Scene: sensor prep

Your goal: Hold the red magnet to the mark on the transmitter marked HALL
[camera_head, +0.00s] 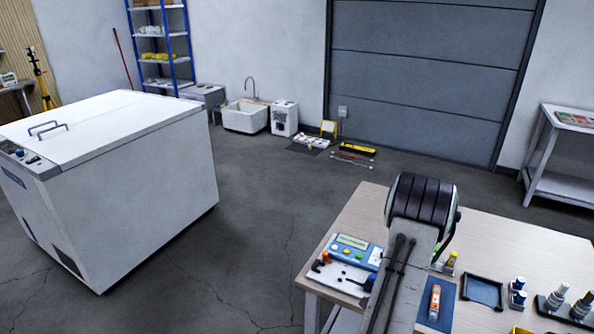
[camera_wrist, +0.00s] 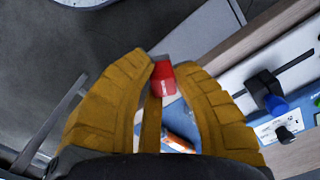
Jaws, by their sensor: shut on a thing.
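My gripper (camera_wrist: 167,64) shows in the wrist view as two ridged yellow-brown fingers, shut on the red magnet (camera_wrist: 163,84). The magnet is a small red block with faint pale lettering, and it sits between the fingertips. In the head view my arm covers part of the bench, and neither the gripper nor the magnet can be made out. Several small upright cylinders with pale or blue parts stand at the bench's right, among them one in a dark holder (camera_head: 556,296). No HALL label or mark is readable, so I cannot tell which thing is that transmitter.
A blue-and-white device with a display (camera_head: 352,243) stands on the wooden bench (camera_head: 366,211). An orange-and-white item (camera_head: 434,302) lies on a blue mat (camera_head: 446,290), beside a dark-rimmed tray (camera_head: 483,277). A large white chest (camera_head: 165,165) stands left; open floor lies between.

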